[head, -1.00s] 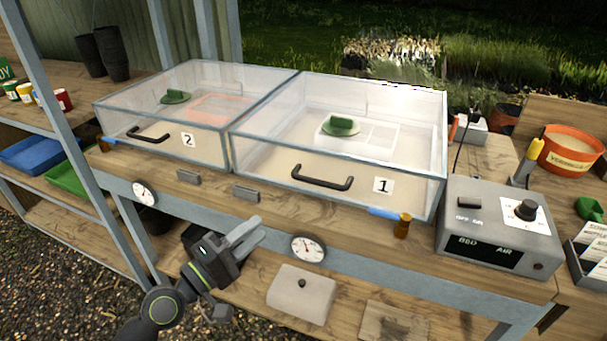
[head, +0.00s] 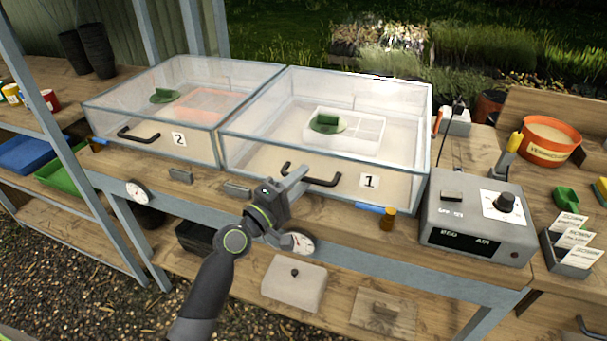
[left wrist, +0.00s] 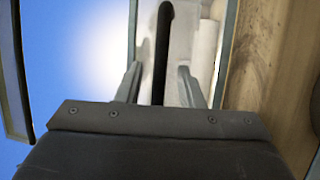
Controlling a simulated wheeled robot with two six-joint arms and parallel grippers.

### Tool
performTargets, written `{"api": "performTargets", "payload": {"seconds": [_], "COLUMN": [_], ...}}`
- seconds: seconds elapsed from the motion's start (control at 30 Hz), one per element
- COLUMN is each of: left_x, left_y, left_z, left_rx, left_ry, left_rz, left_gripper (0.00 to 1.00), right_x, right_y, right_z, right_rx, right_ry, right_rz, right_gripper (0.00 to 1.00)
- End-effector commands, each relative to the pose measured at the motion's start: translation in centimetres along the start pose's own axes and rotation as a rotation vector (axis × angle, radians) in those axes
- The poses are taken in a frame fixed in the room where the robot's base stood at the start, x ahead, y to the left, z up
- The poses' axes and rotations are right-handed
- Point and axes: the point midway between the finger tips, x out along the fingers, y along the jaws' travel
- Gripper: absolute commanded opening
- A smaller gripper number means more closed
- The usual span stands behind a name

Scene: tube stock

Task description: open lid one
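Box one (head: 425,150) is the clear-lidded propagator with the white label 1 (head: 370,181) on its front. Its lid is down. A black bar handle (head: 325,181) is on the front face. My left gripper (head: 298,178) is at the left part of this handle. In the left wrist view, the black handle (left wrist: 163,40) runs between the two spread fingers of my left gripper (left wrist: 160,84), with gaps on both sides. The gripper is open and does not clasp the handle. My right gripper is not in view.
Box two (head: 92,103), also lidded, stands directly left of box one. A control box (head: 477,225) stands to the right on the bench. Small grey blocks (head: 237,190) sit on the front edge.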

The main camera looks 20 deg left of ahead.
Motion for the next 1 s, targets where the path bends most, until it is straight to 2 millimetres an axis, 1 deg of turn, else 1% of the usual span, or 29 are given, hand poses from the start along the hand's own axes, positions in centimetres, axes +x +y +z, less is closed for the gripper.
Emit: {"api": "performTargets", "payload": {"seconds": [0.03, 0.13, 0.47, 0.7, 0.73, 1.0], "left_x": [0.59, 1.2, 1.45, 1.43, 1.42, 1.42], "left_y": [0.09, 0.01, -0.02, -0.02, -0.02, -0.01], "left_z": [0.01, 0.01, 0.01, 0.01, 0.01, 0.0], "left_rx": [0.0, 0.0, 0.0, 0.0, 0.0, 0.0], "left_ry": [0.0, 0.0, 0.0, 0.0, 0.0, 0.0], "left_rz": [0.001, 0.0, 0.0, 0.0, 0.0, -0.001], "left_gripper": [0.34, 0.34, 0.34, 0.03, 0.0, 0.0], "right_x": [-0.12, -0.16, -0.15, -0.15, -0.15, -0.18], "right_y": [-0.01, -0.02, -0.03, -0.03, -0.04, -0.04], "right_z": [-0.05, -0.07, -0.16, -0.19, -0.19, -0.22], "right_rx": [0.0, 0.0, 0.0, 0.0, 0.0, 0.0], "right_ry": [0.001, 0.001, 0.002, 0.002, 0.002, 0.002], "right_rz": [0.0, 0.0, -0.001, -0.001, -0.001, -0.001], "right_gripper": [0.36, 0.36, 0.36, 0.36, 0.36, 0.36]}}
